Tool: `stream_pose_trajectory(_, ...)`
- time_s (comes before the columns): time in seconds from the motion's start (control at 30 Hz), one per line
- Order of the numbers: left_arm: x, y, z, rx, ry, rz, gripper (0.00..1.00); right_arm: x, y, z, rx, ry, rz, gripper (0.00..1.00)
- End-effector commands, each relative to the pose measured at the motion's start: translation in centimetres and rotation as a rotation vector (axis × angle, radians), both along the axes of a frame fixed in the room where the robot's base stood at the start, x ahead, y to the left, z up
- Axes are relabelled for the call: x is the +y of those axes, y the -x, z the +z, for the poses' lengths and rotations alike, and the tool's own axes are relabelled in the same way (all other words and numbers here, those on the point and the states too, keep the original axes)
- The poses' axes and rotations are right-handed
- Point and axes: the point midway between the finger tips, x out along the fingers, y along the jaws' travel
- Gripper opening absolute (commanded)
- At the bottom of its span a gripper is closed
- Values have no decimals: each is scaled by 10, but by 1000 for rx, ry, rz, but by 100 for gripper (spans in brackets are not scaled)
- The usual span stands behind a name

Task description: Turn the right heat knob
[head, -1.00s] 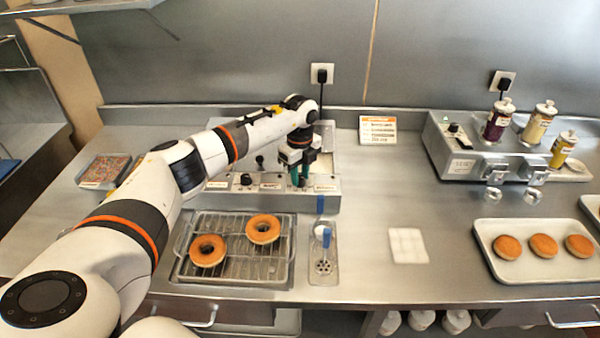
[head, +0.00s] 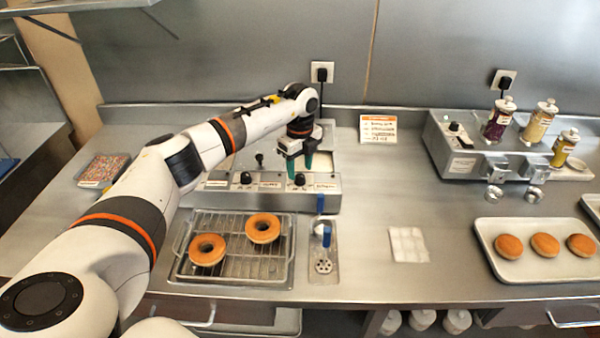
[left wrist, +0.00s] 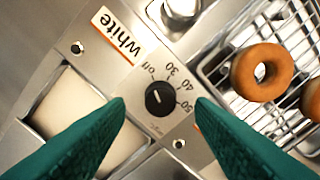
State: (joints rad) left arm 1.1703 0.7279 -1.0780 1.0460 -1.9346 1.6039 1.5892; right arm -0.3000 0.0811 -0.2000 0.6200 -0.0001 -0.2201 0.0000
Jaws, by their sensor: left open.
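The right heat knob (head: 299,179) is a black dial on the front panel of the glaze warmer (head: 330,200). In the left wrist view the knob (left wrist: 160,98) has "off", 30, 40 and 50 printed around it, with a white label beside it. My left gripper (head: 300,173) is open above the knob, its green fingers pointing down. In the left wrist view the fingertips (left wrist: 160,105) lie on either side of the knob with gaps; contact is not visible. The left heat knob (head: 246,178) is on the same panel. My right gripper is out of view.
A wire rack (head: 235,271) with two donuts stands in front of the warmer. A blue-handled tool (head: 326,237) stands right of it. A sign (head: 378,130) is behind. Another appliance (head: 440,155) with bottles and a tray (head: 500,230) of buns are at right.

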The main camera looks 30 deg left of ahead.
Motion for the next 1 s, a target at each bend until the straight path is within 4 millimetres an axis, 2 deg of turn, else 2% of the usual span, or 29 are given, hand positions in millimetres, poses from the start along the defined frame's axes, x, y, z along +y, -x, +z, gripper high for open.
stream_pose_trajectory(0.1, 0, -1, 24, -7, 1, -1, 49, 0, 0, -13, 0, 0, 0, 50)
stream_pose_trajectory(0.3, 0, -1, 65, -6, 0, 1, 49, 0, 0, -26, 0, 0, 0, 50)
stream_pose_trajectory(0.47, 0, -1, 88, -4, 0, 1, 49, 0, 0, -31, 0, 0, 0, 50)
stream_pose_trajectory(0.63, 0, 0, 97, -1, 0, 1, 49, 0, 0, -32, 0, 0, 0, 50)
stream_pose_trajectory(1.0, 0, 0, 98, -1, 0, 1, 49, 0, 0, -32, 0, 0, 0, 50)
